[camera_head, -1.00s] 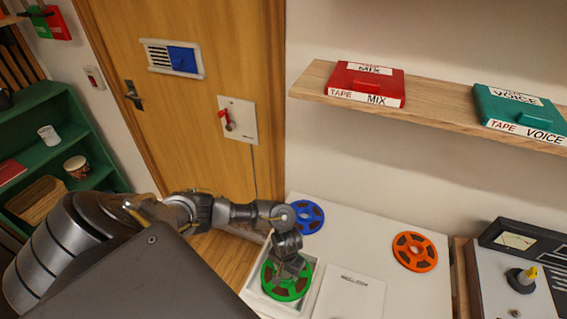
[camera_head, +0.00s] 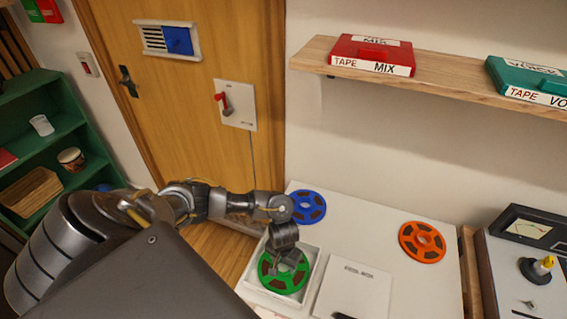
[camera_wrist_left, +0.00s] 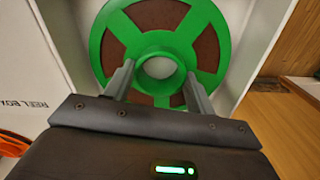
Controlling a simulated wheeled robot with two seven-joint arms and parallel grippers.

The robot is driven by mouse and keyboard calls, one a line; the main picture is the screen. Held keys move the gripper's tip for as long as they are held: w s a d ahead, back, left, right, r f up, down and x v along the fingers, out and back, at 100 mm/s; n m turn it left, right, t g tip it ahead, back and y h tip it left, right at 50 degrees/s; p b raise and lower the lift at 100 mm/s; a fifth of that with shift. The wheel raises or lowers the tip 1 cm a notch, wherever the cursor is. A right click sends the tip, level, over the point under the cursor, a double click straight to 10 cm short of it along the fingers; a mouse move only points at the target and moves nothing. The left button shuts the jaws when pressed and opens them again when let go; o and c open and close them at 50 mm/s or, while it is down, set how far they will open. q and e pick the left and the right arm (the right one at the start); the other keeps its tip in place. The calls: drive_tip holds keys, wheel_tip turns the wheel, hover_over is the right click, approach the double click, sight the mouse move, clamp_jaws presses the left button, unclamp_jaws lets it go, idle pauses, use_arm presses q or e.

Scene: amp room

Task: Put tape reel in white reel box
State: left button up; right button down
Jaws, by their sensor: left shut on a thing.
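A green tape reel (camera_head: 284,276) with brown tape lies within the walls of the white reel box (camera_head: 250,290) on the white table. My left gripper (camera_head: 287,262) comes down over it from above. In the left wrist view my left gripper (camera_wrist_left: 160,85) is shut on the green reel (camera_wrist_left: 225,25), its fingers on either side of the hub. The white box wall (camera_wrist_left: 262,30) surrounds the reel there. Whether the reel rests on the box floor cannot be told. My right gripper is not in view.
The white lid (camera_head: 352,290) lies right of the box. A blue reel (camera_head: 306,207) lies behind the box and an orange reel (camera_head: 422,242) to the right. A wooden shelf (camera_head: 440,85) holds a red tape box (camera_head: 371,55) and a teal one (camera_head: 528,80). Recording equipment (camera_head: 525,265) stands far right.

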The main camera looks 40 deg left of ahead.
use_arm(q)
drive_tip(key=shift+r, duration=0.1)
drive_tip(key=o, duration=1.2)
wheel_tip(320, 180, up, 12)
drive_tip(key=p, duration=0.4)
drive_tip(key=shift+s, duration=0.1)
